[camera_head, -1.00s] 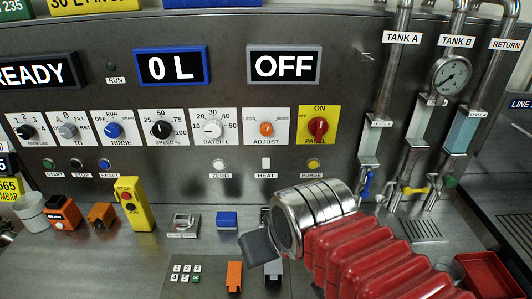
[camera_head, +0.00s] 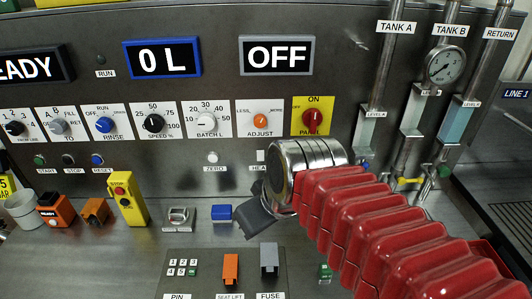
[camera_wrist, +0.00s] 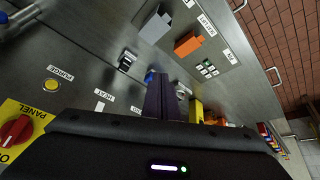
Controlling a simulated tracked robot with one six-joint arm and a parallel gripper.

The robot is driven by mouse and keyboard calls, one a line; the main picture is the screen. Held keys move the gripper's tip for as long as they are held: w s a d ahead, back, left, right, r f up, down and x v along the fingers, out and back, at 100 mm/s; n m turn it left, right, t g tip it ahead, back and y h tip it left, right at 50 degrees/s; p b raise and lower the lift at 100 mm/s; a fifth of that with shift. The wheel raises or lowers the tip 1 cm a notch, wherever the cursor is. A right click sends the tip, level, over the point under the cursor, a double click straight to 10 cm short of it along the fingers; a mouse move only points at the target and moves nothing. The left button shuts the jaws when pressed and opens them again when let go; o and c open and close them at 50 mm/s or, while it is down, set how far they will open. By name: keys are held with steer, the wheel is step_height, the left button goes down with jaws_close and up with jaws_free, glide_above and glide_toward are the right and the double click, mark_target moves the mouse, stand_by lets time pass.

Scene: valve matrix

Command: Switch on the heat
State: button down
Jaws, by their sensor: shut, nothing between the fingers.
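The heat switch is a small white rocker (camera_head: 261,156) on the upright panel, below the orange ADJUST knob. In the head view my wrist partly covers its HEAT label. In the wrist view the white heat switch (camera_wrist: 100,106) shows whole beside its label, left of my fingers. My gripper (camera_head: 254,222) is below the switch, in front of the panel and apart from it. Its dark fingers (camera_wrist: 166,98) are shut and empty. The display (camera_head: 277,55) above reads OFF. The red PANEL knob (camera_head: 313,118) is on a yellow plate marked ON and OFF.
The yellow PURGE button (camera_wrist: 50,86) is near the heat switch. A blue block (camera_head: 221,213), an orange SEAT LIFT piece (camera_head: 230,267) and a grey FUSE piece (camera_head: 268,257) stand on the counter near my gripper. A yellow stop box (camera_head: 128,198) stands farther left.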

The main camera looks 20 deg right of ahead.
steer(key=w+d+r+n+t+y, duration=0.1)
steer(key=w+d+r+n, duration=0.5)
steer(key=w+d+n, duration=0.3)
steer(key=w+d, duration=0.2)
steer(key=w, duration=0.1)
steer(key=shift+d+t+y, duration=0.3)
steer(key=shift+d+t, duration=0.05)
steer(key=shift+t, duration=0.05)
steer(key=shift+w, duration=0.1)
glide_toward(264, 153)
steer(key=shift+w+a+f, duration=0.45)
steer(key=shift+w+f, duration=0.1)
steer(key=shift+f, duration=0.4)
steer(key=shift+w+a+f, duration=0.45)
steer(key=shift+w+f, duration=0.05)
steer(key=shift+f, duration=0.4)
steer(key=shift+w+a+f, duration=0.45)
steer(key=shift+w+f, duration=0.1)
steer(key=shift+f, duration=0.4)
steer(key=shift+a, duration=0.1)
